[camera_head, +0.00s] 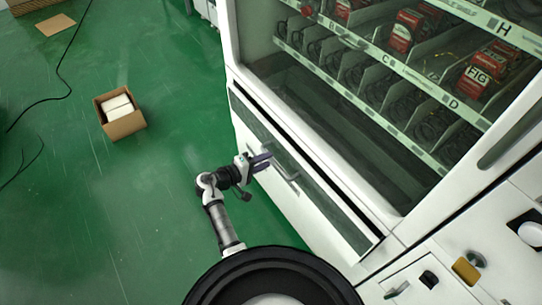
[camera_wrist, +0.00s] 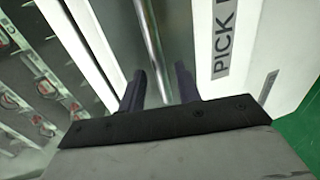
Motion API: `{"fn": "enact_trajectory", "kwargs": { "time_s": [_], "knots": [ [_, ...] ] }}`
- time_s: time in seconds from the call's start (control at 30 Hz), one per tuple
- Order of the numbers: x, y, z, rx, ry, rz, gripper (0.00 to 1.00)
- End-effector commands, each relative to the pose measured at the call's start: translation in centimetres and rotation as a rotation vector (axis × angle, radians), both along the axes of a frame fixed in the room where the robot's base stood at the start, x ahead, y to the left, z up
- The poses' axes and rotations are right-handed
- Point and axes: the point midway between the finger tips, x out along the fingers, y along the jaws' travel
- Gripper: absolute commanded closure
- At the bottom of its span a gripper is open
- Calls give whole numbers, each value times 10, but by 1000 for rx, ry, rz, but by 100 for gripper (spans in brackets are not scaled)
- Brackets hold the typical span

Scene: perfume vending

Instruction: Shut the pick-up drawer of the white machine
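The white machine (camera_head: 325,176) stands at the right in the head view. Its pick-up drawer (camera_head: 316,213) is the low front panel, with a grey strip and a metal handle (camera_head: 285,170). A dark slit runs along the drawer's upper edge; how far it stands out is hard to tell. My gripper (camera_head: 264,162) is at the handle's left end. In the wrist view, my gripper (camera_wrist: 160,88) is open, its dark fingers apart on either side of the handle bar (camera_wrist: 150,42). Contact with the bar cannot be told. A "PICK" label (camera_wrist: 222,45) shows on the right, partly cut off.
Shelves of red boxes (camera_head: 404,32) sit behind the machine's glass. An open cardboard box (camera_head: 125,128) with white contents is on the green floor at left, near a black cable (camera_head: 66,72). A panel with knobs (camera_head: 476,258) is at lower right.

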Motion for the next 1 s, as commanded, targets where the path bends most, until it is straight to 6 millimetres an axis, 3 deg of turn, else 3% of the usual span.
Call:
{"fn": "enact_trajectory", "kwargs": {
  "time_s": [0.23,0.57,0.83,1.0],
  "knots": [
    [16,-22,-5,0,0,-1,67],
    [18,-25,-6,0,0,-1,67],
    [18,-24,-6,0,0,0,100],
    [17,-24,-6,0,0,0,100]
  ]
}}
